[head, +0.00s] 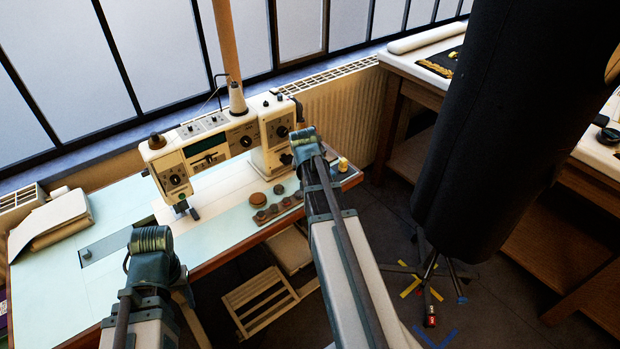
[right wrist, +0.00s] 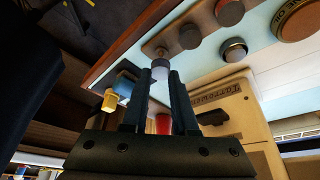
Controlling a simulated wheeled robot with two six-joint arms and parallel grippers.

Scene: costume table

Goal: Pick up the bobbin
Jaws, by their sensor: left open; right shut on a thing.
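A small grey bobbin (right wrist: 160,72) is between the fingertips of my right gripper (right wrist: 161,77) in the right wrist view. The gripper is shut on it, at the end of a wooden rack (right wrist: 170,38). I cannot tell whether the bobbin is clear of the rack. More bobbins stand in the rack, one of them next to the held one (right wrist: 190,36). The rack also shows in the head view (head: 272,224), left of my right arm, which hides the right fingertips. My left gripper (head: 183,287) is open, low at the table's front edge; its fingers are mostly hidden.
A cream sewing machine (head: 215,147) stands behind the rack on the pale table (head: 50,285). A round brown tin (head: 257,199) sits by the rack. A yellow spool (head: 343,163) stands at the table's right end. A large dark form (head: 490,120) rises at the right.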

